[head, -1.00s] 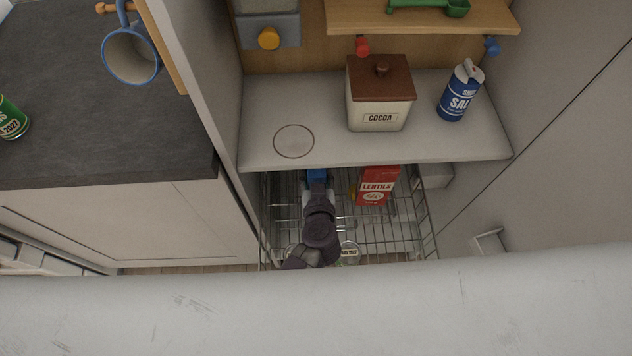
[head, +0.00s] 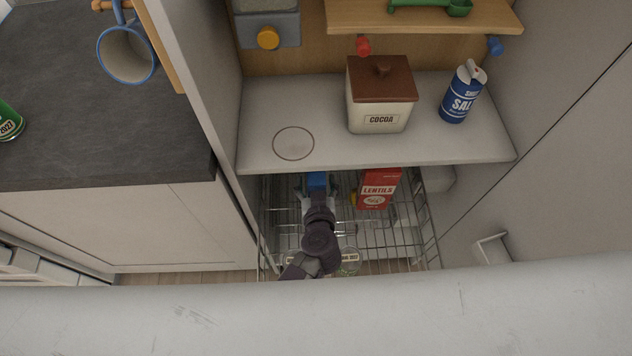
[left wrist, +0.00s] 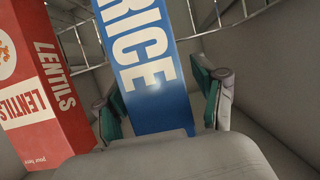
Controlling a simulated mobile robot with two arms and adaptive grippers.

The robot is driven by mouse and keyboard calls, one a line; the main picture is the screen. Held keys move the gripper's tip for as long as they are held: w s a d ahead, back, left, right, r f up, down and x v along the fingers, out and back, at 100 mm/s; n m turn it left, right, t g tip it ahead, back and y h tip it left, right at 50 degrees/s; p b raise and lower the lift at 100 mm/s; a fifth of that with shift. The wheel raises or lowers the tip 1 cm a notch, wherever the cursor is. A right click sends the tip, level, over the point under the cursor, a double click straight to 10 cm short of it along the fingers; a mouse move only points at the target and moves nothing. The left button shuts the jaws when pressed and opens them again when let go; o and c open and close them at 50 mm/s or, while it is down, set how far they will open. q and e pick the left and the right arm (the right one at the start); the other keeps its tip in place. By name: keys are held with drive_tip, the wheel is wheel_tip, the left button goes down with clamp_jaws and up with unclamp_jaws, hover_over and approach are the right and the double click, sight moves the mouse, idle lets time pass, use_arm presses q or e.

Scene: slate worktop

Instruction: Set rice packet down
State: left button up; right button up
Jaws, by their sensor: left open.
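The blue rice packet (head: 318,181) is in the wire basket (head: 398,238) under the pale shelf, largely hidden in the head view by my left gripper and the shelf edge. My left gripper (head: 318,193) is at the packet, its fingers spread on either side. In the left wrist view the rice packet (left wrist: 146,65) stands between the open fingers of my left gripper (left wrist: 163,98), with a gap visible beside the right finger. The packet's base is hidden. My right gripper is in neither view.
A red lentils box (head: 378,189) stands close to the right of the rice packet; it also shows in the left wrist view (left wrist: 38,90). Jars sit at the basket's front. A cocoa canister (head: 381,95) and salt container (head: 462,93) stand on the shelf (head: 260,110) above.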

use_arm(q)
drive_tip(key=p+v, duration=0.2)
drive_tip(key=v, duration=1)
drive_tip(key=shift+s, duration=0.1)
